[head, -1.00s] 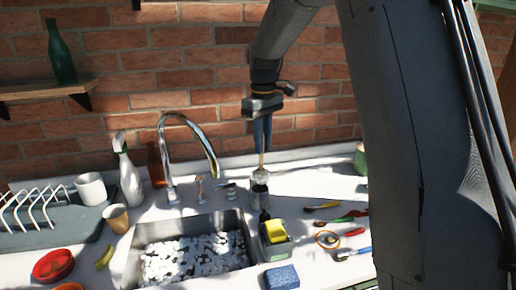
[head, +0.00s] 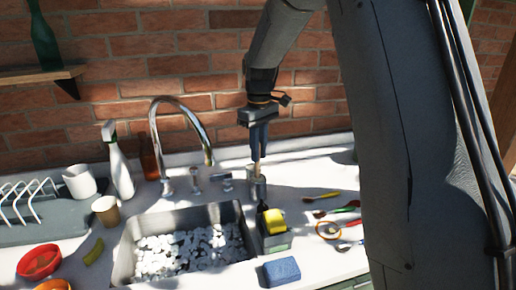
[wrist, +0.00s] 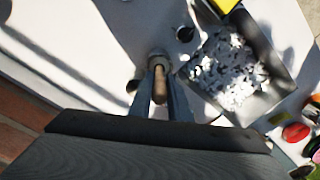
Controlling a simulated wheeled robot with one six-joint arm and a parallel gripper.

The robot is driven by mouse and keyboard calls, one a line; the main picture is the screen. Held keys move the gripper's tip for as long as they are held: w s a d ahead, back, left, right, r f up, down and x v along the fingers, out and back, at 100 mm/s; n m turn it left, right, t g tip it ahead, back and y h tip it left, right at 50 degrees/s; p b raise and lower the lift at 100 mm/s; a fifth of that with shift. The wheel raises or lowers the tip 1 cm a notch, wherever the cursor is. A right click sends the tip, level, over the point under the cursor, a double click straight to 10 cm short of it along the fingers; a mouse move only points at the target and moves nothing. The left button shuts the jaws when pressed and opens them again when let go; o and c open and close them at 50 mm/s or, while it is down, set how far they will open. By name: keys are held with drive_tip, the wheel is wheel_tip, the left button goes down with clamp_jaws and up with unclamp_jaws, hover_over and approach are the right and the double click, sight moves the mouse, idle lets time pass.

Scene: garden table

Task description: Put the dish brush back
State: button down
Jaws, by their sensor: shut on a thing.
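The dish brush shows as a pale wooden handle (head: 257,168) below my gripper (head: 258,153). It also shows in the wrist view (wrist: 159,84) between the two fingers. My gripper is shut on the handle, which is close to upright. A grey cylindrical holder (head: 258,190) stands on the counter behind the sink's right corner. The brush's lower end goes down into the holder's mouth, and its head is hidden there. In the wrist view the holder's rim (wrist: 158,56) surrounds the handle's far end.
A green caddy (head: 276,243) with a yellow sponge (head: 273,219) stands in front of the holder. The tap (head: 182,104) and the sink (head: 125,262) are to the left. Several utensils (head: 322,196) lie on the right. A blue sponge (head: 281,270) lies in front.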

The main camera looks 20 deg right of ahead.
drive_tip(key=shift+f+b, duration=0.55)
drive_tip(key=shift+f, duration=0.45)
drive_tip(key=shift+p, duration=0.6)
idle(0.5)
drive_tip(key=shift+f, duration=0.55)
idle(0.4)
drive_tip(key=c, duration=1.9)
unclamp_jaws()
drive_tip(key=shift+c, duration=0.2)
drive_tip(key=shift+r, duration=0.1)
drive_tip(key=shift+d+r+p, duration=0.1)
drive_tip(key=shift+r+p, duration=3.5)
drive_tip(key=shift+r, duration=1.8)
